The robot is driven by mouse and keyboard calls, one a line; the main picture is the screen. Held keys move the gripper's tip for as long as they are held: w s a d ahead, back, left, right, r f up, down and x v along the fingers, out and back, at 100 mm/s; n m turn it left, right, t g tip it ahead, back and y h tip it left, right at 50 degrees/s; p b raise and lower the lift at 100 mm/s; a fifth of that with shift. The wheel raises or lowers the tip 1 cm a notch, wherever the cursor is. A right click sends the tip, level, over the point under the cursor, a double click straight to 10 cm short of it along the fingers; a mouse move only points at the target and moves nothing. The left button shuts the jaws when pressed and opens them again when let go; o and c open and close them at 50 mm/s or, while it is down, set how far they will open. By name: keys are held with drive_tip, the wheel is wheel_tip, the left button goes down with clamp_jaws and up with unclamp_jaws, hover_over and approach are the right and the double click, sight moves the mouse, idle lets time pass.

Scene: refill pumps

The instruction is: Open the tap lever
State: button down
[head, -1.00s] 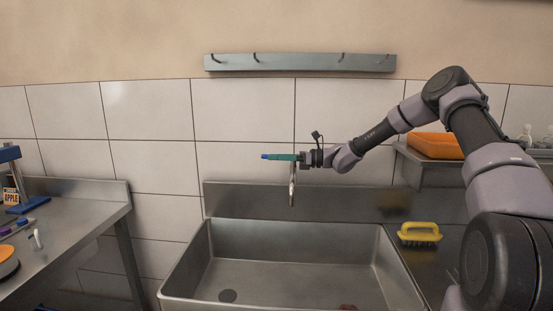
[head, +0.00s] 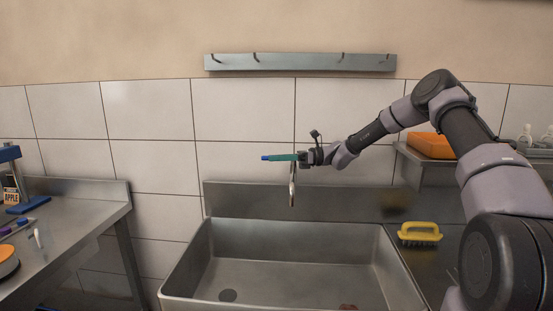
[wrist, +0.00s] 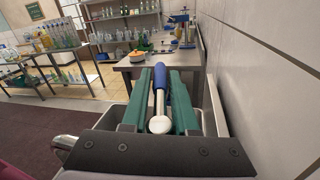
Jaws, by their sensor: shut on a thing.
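The tap lever has a blue grip (wrist: 163,82) and a pale metal arm with a round end, seen in the wrist view. In the head view only its blue tip (head: 264,158) shows past the fingers. My gripper (head: 276,157) has green fingers, in front of the tiled wall above the sink. The fingers lie on both sides of the lever, and my gripper is shut on it. The lever looks about level and points left. The tap's thin metal spout (head: 292,188) hangs below my gripper. The tap body is hidden behind my gripper and wrist.
The steel sink (head: 190,262) lies below. A yellow brush (head: 419,233) is on its right ledge. An orange block (head: 430,146) sits on a shelf at right. A steel table (head: 85,228) with small items stands left. A hook rail (head: 300,63) is on the wall.

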drive_tip(key=shift+s+d+n+g, duration=0.15)
drive_tip(key=shift+n+g, duration=0.25)
drive_tip(key=shift+g, duration=0.2)
drive_tip(key=c, duration=0.7)
unclamp_jaws()
wheel_tip(320, 180, up, 10)
